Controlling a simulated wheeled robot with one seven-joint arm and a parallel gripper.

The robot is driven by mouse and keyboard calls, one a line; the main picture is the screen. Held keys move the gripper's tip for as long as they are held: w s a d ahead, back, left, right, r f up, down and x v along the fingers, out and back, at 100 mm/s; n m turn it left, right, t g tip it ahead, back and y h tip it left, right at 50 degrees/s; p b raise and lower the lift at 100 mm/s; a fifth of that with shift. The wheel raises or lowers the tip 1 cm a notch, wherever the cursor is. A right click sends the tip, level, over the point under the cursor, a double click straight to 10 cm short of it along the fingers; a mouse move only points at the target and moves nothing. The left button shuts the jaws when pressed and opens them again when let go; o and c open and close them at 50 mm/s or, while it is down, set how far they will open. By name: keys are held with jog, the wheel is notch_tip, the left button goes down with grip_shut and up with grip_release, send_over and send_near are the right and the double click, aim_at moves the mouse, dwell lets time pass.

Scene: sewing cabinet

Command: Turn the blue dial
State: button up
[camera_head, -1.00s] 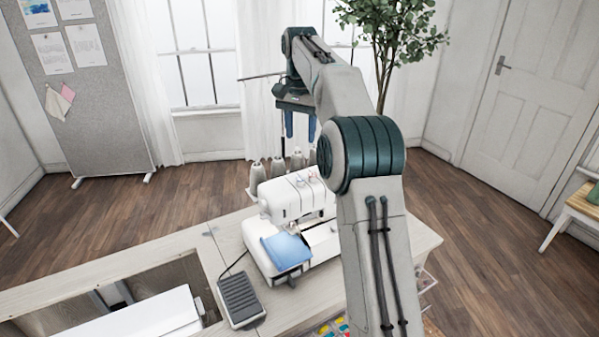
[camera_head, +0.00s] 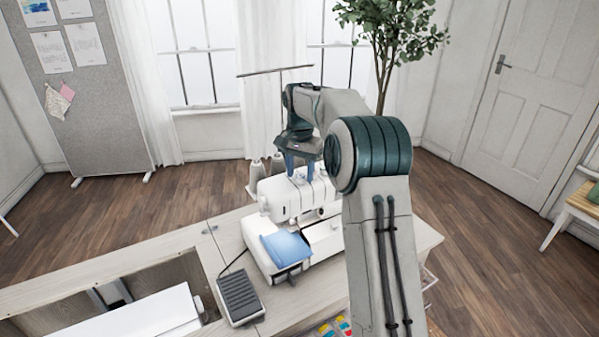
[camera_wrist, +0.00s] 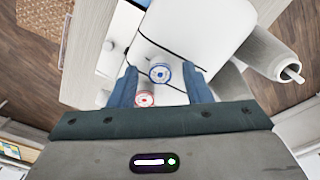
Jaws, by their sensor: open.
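The blue dial (camera_wrist: 159,73) shows in the wrist view as a round blue-marked knob on the top of the white sewing machine (camera_head: 282,190). It sits between the two blue fingers of my gripper (camera_wrist: 160,88), slightly beyond the line of the fingertips' middle. A red dial (camera_wrist: 146,98) sits closer to the palm, near the left finger. My gripper (camera_head: 303,168) is open, pointing down over the machine's top. In the head view the dials are hidden behind the fingers. I cannot tell whether a finger touches either dial.
Thread cones (camera_head: 256,175) stand behind the machine, and one cone (camera_wrist: 276,58) is close right of my fingers in the wrist view. A thin thread stand bar (camera_head: 275,71) rises behind. Blue cloth (camera_head: 286,249) lies at the machine's front, and a foot pedal (camera_head: 240,297) lies on the table.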

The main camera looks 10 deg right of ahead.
jog(key=shift+f, duration=0.25)
grip_shut()
